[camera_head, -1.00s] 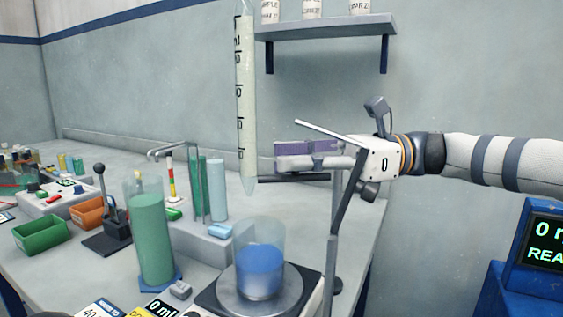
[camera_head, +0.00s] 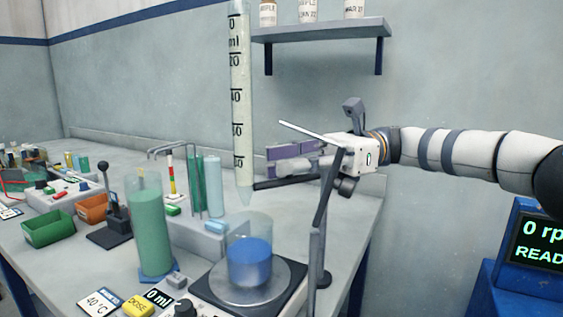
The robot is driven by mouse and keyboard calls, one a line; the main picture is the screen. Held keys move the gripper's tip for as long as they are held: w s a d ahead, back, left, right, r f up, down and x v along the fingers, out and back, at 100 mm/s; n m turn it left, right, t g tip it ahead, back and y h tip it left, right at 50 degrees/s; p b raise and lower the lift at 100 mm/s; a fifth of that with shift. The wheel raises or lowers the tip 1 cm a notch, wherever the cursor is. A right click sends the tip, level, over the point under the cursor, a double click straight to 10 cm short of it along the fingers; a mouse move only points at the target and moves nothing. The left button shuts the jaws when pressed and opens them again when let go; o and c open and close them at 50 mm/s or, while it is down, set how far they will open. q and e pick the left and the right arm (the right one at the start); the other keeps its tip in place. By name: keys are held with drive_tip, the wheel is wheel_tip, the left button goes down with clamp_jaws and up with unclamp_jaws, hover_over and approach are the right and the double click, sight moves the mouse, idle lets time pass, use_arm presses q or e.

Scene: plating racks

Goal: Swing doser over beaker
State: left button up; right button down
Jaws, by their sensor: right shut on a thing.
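The doser is a tall clear tube with black graduations (camera_head: 240,100), upright at centre. Its narrow tip shows just above the beaker's rim in the picture; I cannot tell whether it is exactly over the opening. The beaker (camera_head: 250,262) is clear, holds blue liquid and stands on a round grey plate. A dark bar (camera_head: 285,181) runs from near the tube's lower end towards a stand. My right gripper (camera_head: 285,160) reaches in from the right and is shut on the doser's side arm, right of the tube; its fingers partly hide the grip. My left gripper is out of view.
A green cylinder (camera_head: 150,230) stands left of the beaker, with glass tubes (camera_head: 213,186) behind. Green (camera_head: 48,229) and orange (camera_head: 93,208) bins lie farther left. A stand post (camera_head: 317,245) rises right of the beaker. A shelf (camera_head: 325,29) holds jars above.

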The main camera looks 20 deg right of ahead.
drive_tip(key=c, duration=1.5)
unclamp_jaws()
drive_tip(key=shift+c, duration=0.2)
drive_tip(key=v, duration=0.7)
drive_tip(key=shift+d, duration=0.25)
